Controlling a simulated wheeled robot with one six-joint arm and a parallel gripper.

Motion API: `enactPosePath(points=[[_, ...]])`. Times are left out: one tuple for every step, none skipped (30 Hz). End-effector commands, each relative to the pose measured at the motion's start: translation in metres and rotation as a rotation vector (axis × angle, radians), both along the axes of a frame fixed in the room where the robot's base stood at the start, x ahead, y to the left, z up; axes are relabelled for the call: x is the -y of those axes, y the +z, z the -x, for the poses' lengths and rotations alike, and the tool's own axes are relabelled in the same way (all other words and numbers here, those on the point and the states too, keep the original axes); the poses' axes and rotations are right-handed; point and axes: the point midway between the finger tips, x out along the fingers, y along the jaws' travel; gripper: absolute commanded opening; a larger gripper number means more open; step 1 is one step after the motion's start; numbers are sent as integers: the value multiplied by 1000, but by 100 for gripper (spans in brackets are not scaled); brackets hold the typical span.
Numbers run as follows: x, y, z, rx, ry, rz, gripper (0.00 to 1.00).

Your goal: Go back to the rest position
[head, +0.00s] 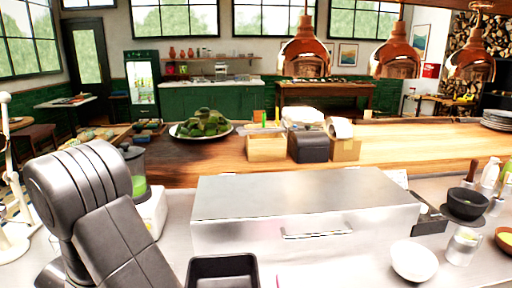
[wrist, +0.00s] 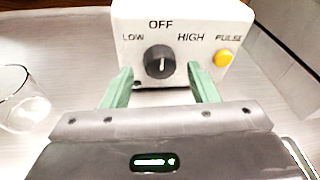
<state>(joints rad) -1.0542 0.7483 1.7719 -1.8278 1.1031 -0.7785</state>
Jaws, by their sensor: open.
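In the wrist view, my gripper (wrist: 160,92) is open, with its two green fingers apart and nothing between them but the view of a blender base. The white blender base (wrist: 205,22) has a dark knob (wrist: 160,61) and a yellow button (wrist: 223,58), and it stands just ahead of the fingertips. I cannot tell whether the fingers touch it. In the head view, the blender's white base (head: 152,213) and its jar with green contents (head: 137,172) show partly behind my arm. My gripper is hidden there.
A clear glass (wrist: 22,98) stands left of my gripper. A large steel box (head: 300,200) fills the middle of the counter, with a black tray (head: 223,262) and a white bowl (head: 414,261) before it. A plate of greens (head: 203,125) and copper lamps (head: 305,55) are beyond.

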Motion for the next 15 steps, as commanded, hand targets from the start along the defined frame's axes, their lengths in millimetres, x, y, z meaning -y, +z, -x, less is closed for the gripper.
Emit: enactPosePath(points=[[-1, 2, 6, 1, 3, -1, 54], [-1, 2, 10, 1, 3, -1, 54], [-2, 4, 17, 0, 4, -2, 54], [-2, 5, 22, 0, 5, -1, 54], [-3, 6, 27, 0, 5, -1, 54], [-3, 8, 35, 0, 4, -1, 54], [-3, 9, 41, 1, 5, 0, 54], [-3, 10, 46, 0, 5, 0, 54], [-3, 12, 53, 0, 5, -1, 54], [-3, 14, 59, 0, 5, -1, 54], [-3, 15, 64, 0, 4, -1, 54], [-4, 16, 71, -1, 5, -1, 54], [-4, 17, 76, -1, 4, -1, 54], [-4, 19, 81, -1, 4, -1, 54], [-4, 21, 88, 0, 4, -1, 54]])
